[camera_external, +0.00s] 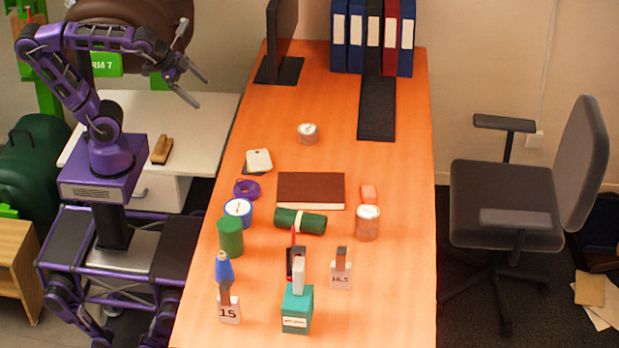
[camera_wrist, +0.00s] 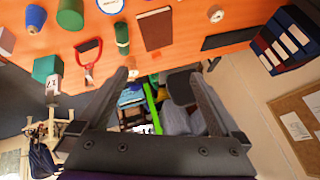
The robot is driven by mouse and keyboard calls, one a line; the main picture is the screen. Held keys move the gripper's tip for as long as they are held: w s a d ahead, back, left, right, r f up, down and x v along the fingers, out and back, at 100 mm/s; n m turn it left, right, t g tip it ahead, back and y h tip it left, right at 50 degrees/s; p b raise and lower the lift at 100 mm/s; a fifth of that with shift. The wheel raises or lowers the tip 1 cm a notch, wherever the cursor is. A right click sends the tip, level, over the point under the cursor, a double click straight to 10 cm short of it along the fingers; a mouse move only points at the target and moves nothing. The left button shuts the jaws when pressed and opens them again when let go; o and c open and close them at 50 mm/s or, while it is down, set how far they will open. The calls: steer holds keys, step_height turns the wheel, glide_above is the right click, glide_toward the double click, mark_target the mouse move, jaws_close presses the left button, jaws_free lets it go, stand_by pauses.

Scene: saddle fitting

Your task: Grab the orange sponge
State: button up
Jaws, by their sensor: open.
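The orange sponge (camera_external: 369,193) is a small pinkish-orange block on the orange table, right of the brown book (camera_external: 311,188) and just behind a can (camera_external: 367,224). My gripper (camera_external: 199,91) is open and empty, raised at the table's far left side, well away from the sponge. In the wrist view my gripper (camera_wrist: 160,77) shows its two dark fingers spread apart with nothing between them.
The orange table (camera_external: 385,285) also holds a green roll (camera_external: 300,221), a green cylinder (camera_external: 230,237), a teal box (camera_external: 297,308) and a second can (camera_external: 308,133). A monitor (camera_external: 282,40) and binders (camera_external: 373,38) stand at the back. A chair (camera_external: 530,200) is at the right.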

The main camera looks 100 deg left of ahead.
steer(key=w+a+r+m+t+y+b, duration=0.15)
steer(key=w+r+m, duration=0.35)
steer(key=w, duration=0.5)
steer(key=w+a+r+m+t+b, duration=0.1)
steer(key=w+r+m+t+b, duration=0.25)
steer(key=w, duration=0.55)
steer(key=w+a+r+m+t+y, duration=0.1)
steer(key=w+a+r+m, duration=0.1)
steer(key=w+r+m, duration=0.6)
steer(key=n+g+h+p, duration=0.35)
steer(key=n+g, duration=0.25)
steer(key=n, duration=1.5)
glide_above(367, 190)
steer(key=s+d+b, duration=0.1)
steer(key=s+d, duration=0.1)
steer(key=s, duration=0.7)
step_height(367, 190, down, 42)
steer(key=shift+h, duration=0.3)
steer(key=x, duration=1.2)
steer(key=shift+s+d+f, duration=0.1)
steer(key=shift+s, duration=0.1)
steer(key=shift+a+b+x, duration=0.15)
steer(key=shift+b+x, duration=0.1)
steer(key=shift+x, duration=1.05)
steer(key=shift+a+b+x, duration=0.15)
steer(key=shift+b+x, duration=0.05)
steer(key=shift+x, duration=1.15)
